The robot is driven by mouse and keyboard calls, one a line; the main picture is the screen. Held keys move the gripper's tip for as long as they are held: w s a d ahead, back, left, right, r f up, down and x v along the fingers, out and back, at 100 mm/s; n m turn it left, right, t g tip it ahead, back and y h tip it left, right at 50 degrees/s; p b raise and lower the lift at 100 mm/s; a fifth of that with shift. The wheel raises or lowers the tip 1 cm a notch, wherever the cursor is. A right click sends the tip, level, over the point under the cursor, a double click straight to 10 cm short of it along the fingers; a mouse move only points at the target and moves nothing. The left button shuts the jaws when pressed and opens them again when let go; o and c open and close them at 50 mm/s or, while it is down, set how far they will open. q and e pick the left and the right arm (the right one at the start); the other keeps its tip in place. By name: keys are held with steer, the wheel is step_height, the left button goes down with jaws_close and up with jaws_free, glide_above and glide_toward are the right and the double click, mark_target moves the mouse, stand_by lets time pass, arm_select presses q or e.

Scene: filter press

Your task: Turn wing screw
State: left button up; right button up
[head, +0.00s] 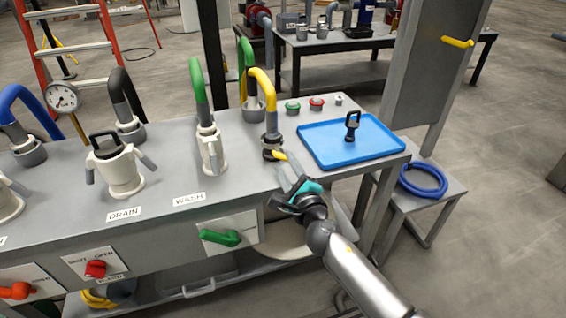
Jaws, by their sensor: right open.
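My right gripper (291,172) reaches in from the lower right to the front edge of the bench, beside the black fitting (271,141) under the yellow hose. It is open. A small yellow piece (279,156) shows between the fitting and the gripper. I cannot tell whether they touch, or whether this piece is the wing screw. A yellow handle (457,42) sits on the grey upright panel at the upper right, well away from the gripper. My left gripper is not in view.
A blue tray (312,137) with a black looped plug (352,125) lies on the bench right of the fitting. White couplings (121,172) and curved hoses stand to the left. A green valve handle (219,237) is on the bench front. A low side table (440,202) holds a blue hose coil.

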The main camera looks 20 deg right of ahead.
mark_target(280, 155)
steer(key=shift+w, duration=1.1)
jaws_close()
